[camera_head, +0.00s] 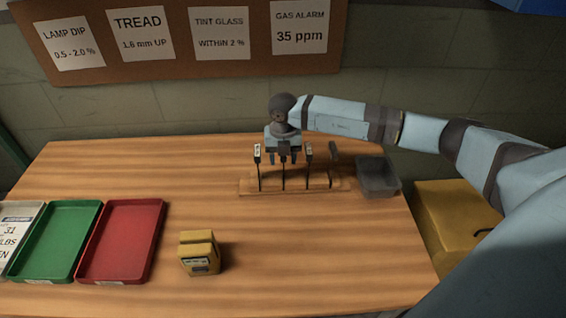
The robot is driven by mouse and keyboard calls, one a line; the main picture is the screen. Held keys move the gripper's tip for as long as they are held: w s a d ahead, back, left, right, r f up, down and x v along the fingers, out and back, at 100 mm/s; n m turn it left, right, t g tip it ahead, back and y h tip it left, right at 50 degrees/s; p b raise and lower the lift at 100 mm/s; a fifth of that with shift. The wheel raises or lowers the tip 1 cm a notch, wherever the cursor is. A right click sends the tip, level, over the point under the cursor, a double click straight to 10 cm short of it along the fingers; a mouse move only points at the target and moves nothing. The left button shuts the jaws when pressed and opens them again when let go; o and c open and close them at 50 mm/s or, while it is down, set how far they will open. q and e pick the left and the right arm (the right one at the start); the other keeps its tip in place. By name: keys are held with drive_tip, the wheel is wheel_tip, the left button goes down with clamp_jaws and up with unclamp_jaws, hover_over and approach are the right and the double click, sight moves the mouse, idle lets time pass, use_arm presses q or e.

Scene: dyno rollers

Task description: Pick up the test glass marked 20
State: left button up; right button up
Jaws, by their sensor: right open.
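A low wooden rack (245,187) stands at the back of the table and holds several thin upright test pieces. The left one (257,154) and the right-middle one (308,152) have small pale labels, too small to read. The far right one (333,152) looks dark. Another piece (284,178) stands between them, its top hidden by my gripper. I cannot tell which is marked 20. My right gripper (284,160) is open, pointing down over the rack at that middle piece; I cannot tell if it touches it. My left gripper is not in view.
A grey bin (377,186) stands right of the rack. A yellow device (199,254) sits at the front middle. A red tray (122,242) and a green tray (55,243) lie at left, beside a printed sheet (17,230). A notice board (180,72) hangs behind. The table between is clear.

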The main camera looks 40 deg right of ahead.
drive_tip(key=shift+f, duration=0.4)
clamp_jaws()
drive_tip(key=shift+r, duration=0.15)
wheel_tip(320, 180, up, 20)
